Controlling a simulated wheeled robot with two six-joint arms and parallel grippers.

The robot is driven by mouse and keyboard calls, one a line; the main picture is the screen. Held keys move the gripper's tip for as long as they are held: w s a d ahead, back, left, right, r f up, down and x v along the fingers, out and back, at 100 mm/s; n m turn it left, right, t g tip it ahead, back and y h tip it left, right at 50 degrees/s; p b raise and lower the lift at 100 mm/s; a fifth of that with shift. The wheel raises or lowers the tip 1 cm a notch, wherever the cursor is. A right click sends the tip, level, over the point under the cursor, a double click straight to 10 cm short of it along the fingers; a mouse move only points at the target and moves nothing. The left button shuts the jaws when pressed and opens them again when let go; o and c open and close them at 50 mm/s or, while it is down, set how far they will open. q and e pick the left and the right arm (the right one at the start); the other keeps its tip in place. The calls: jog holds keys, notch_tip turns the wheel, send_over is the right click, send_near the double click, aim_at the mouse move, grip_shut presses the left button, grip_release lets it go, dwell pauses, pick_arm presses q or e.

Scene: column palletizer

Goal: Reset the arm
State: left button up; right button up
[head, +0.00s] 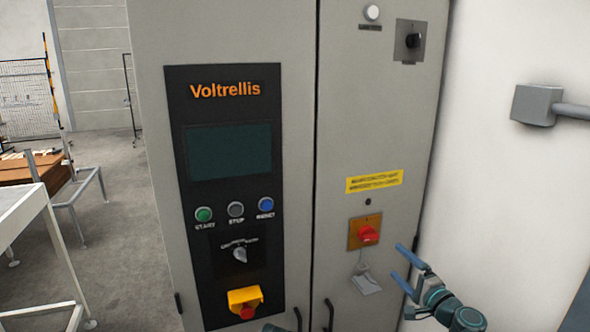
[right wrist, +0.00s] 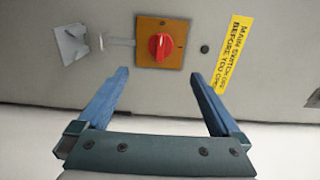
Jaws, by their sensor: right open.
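My right gripper (head: 397,261) is at the lower right of the head view, in front of the grey control cabinet. Its two blue fingers are spread and nothing is between them. In the right wrist view, the open fingertips (right wrist: 158,73) stand on either side of and short of a red rotary switch (right wrist: 160,47) on an orange plate (right wrist: 178,31). In the head view the red switch (head: 368,234) is up and left of the fingers, and its handle lies roughly level. I see no contact with it. My left gripper does not show.
A pale tag (head: 366,283) hangs below the orange plate. A grey box with a pipe (head: 537,105) is on the right wall. A table (head: 28,207) stands left.

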aim_at(372, 239)
jog(key=x, duration=1.4)
jog(key=shift+w, duration=0.1)
jog(key=m, duration=0.2)
jog(key=shift+f+m, duration=0.1)
jog(key=shift+m, duration=0.3)
jog(key=m, duration=0.8)
jog(key=shift+f+m, duration=0.1)
jog(key=shift+m, duration=0.3)
jog(key=m, duration=0.3)
jog(key=shift+s+a+m, duration=0.1)
jog(key=shift+s+m, duration=0.15)
jog(key=shift+m, duration=0.05)
